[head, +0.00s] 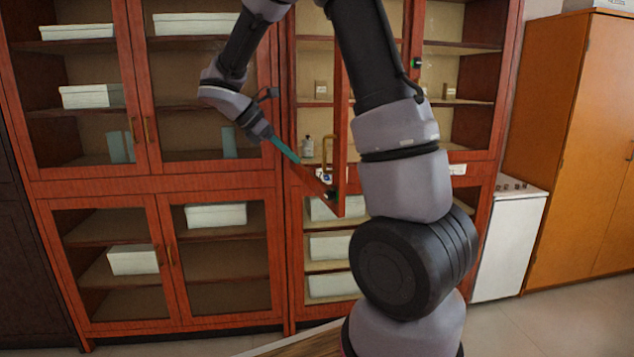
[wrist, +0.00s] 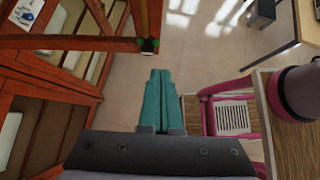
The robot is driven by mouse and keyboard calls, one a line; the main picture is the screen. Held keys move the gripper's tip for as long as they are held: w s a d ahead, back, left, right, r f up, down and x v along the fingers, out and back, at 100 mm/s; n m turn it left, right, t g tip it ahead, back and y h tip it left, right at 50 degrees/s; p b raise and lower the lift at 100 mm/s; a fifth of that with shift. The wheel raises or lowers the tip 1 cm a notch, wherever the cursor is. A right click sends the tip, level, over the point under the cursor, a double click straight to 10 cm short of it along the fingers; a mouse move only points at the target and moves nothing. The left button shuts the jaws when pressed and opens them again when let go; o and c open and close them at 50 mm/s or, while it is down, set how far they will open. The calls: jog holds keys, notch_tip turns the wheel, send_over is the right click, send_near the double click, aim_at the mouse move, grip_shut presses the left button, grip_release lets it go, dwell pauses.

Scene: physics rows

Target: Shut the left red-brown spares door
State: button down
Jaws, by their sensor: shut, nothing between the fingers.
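A red-brown glazed door (head: 341,110) in the upper right part of the cabinet stands open, swung out towards me and seen nearly edge-on. Its brass handle (head: 327,150) shows on it. In the wrist view the door's lower rail (wrist: 75,42) and dark corner piece (wrist: 148,47) lie just beyond my fingertips. My gripper (head: 297,159) has teal fingers pressed together and empty, at the left of the door near its bottom edge. In the wrist view my gripper (wrist: 159,72) shows a small gap to the corner; contact in the head view cannot be told.
Shut glazed doors (head: 205,90) fill the cabinet's left half. A white unit (head: 510,240) and an orange wardrobe (head: 580,150) stand at the right. The wrist view shows a pink-framed chair (wrist: 232,115) at the right and bare floor (wrist: 200,60) beyond the fingers.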

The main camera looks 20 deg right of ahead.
send_near(339, 185)
jog(key=x, duration=0.5)
jog(key=shift+a+f, duration=0.25)
jog(key=shift+f, duration=0.2)
jog(key=shift+d, duration=0.5)
jog(key=shift+d, duration=0.1)
